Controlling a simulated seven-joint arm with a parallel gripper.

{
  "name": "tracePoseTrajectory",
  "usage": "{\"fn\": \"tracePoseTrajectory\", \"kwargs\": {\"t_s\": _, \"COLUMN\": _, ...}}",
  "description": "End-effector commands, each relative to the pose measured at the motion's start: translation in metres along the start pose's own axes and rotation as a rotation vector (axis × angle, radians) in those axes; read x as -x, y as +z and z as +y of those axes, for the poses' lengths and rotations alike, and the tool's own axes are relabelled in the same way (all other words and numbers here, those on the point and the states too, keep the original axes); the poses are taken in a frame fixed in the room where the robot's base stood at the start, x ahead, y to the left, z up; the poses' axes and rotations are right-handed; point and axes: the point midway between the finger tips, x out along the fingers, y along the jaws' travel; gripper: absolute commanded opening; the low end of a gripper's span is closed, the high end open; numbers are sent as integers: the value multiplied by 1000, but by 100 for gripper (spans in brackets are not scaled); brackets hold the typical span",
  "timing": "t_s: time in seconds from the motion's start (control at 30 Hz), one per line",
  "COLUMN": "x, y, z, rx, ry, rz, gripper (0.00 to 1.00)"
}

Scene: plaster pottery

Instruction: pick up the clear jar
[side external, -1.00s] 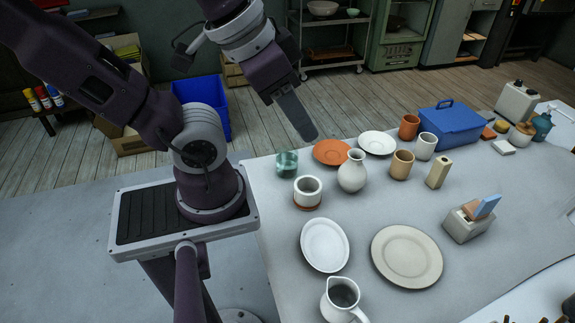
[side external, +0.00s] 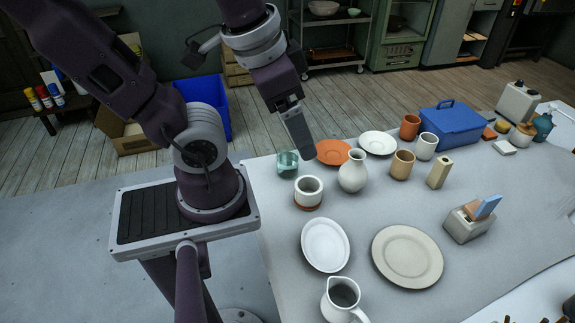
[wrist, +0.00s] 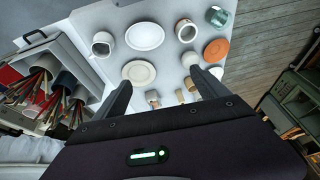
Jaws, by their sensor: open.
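The clear jar (side external: 288,162), a small greenish glass vessel, stands upright near the table's far left edge in the side view. In the wrist view the clear jar (wrist: 217,16) is at the top right, beyond the fingertips. My gripper (side external: 304,152) hangs above the table, close to the jar and to its right in the side view. In the wrist view my gripper (wrist: 162,84) has its fingers wide apart with nothing between them held.
A white cup with a terracotta base (side external: 308,192), a terracotta saucer (side external: 331,152) and a white vase (side external: 353,172) stand near the jar. A white plate (side external: 325,245), a beige plate (side external: 407,256) and a pitcher (side external: 343,301) are nearer. Bare tabletop lies left of the jar.

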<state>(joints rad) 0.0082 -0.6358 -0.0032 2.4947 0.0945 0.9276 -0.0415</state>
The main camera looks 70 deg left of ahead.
Motion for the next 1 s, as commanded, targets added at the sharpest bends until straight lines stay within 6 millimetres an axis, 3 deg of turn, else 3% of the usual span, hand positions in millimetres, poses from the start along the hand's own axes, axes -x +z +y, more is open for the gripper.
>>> {"fn": "tracePoseTrajectory", "kwargs": {"t_s": 0.1, "x": -36, "y": 25, "z": -36, "rx": -101, "ry": -163, "rz": -305, "gripper": 84}}
{"fn": "tracePoseTrajectory", "kwargs": {"t_s": 0.27, "x": -66, "y": 50, "z": -105, "rx": -345, "ry": -444, "rz": -708, "gripper": 84}}
{"fn": "tracePoseTrajectory", "kwargs": {"t_s": 0.37, "x": -83, "y": 47, "z": -147, "rx": -562, "ry": -614, "rz": -903, "gripper": 84}}
{"fn": "tracePoseTrajectory", "kwargs": {"t_s": 0.5, "x": -124, "y": 27, "z": -190, "rx": -941, "ry": -799, "rz": -1070, "gripper": 84}}
{"fn": "tracePoseTrajectory", "kwargs": {"t_s": 0.63, "x": -191, "y": 14, "z": -206, "rx": -1338, "ry": -866, "rz": -1100, "gripper": 84}}
{"fn": "tracePoseTrajectory", "kwargs": {"t_s": 0.7, "x": -231, "y": 18, "z": -207, "rx": -1529, "ry": -852, "rz": -1075, "gripper": 84}}
{"fn": "tracePoseTrajectory", "kwargs": {"t_s": 0.8, "x": -276, "y": 33, "z": -202, "rx": -1720, "ry": -801, "rz": -1021, "gripper": 84}}
{"fn": "tracePoseTrajectory", "kwargs": {"t_s": 0.9, "x": -300, "y": 46, "z": -197, "rx": -1812, "ry": -759, "rz": -982, "gripper": 84}}
{"fn": "tracePoseTrajectory", "kwargs": {"t_s": 1.0, "x": -310, "y": 50, "z": -198, "rx": -1843, "ry": -741, "rz": -964, "gripper": 84}}
